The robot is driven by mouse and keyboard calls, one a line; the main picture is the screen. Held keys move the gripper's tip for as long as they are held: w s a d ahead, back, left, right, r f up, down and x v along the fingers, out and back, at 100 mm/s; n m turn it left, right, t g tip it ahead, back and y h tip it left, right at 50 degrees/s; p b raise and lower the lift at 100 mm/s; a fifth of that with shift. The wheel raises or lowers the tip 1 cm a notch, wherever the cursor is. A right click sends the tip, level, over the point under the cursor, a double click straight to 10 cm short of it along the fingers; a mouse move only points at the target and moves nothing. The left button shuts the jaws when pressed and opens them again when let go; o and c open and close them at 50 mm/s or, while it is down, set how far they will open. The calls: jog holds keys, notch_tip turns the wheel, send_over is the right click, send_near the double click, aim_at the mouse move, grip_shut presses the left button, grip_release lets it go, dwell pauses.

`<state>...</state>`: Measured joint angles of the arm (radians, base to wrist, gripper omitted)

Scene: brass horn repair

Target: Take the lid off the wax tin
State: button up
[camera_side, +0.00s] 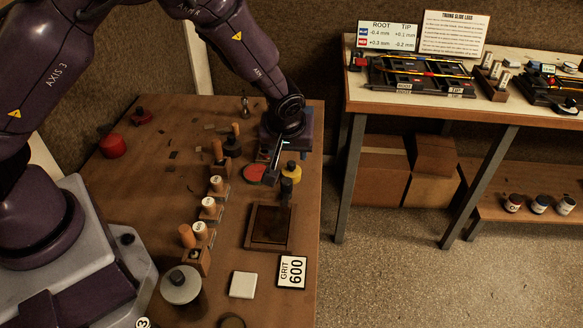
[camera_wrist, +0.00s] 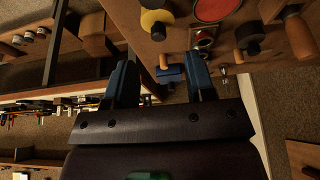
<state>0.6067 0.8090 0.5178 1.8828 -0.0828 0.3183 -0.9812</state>
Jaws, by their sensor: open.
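No label marks the wax tin, so I cannot tell for certain which round container it is. A flat red disc with a thin rim (camera_side: 257,174) lies on the bench just left of my gripper (camera_side: 275,160); it shows at the top of the wrist view (camera_wrist: 215,8). A red round tin (camera_side: 113,145) stands at the bench's back left. A grey round tin with a dark knob (camera_side: 180,285) stands at the front. My gripper's fingers are apart with nothing held between them; it hangs over the bench's right back part. The fingers (camera_wrist: 162,82) also show in the wrist view.
A yellow jar with a black top (camera_side: 291,173) and a dark cylinder (camera_side: 287,189) stand close to my gripper. A row of wooden-handled tools (camera_side: 209,209) runs down the bench. A framed dark tray (camera_side: 255,238) lies nearer the front. A second bench (camera_side: 490,115) stands right.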

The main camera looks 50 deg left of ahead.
aim_at(291, 163)
jog(key=shift+x, duration=3.55)
jog(key=shift+w+r, duration=0.1)
jog(key=shift+w, duration=0.1)
grip_shut()
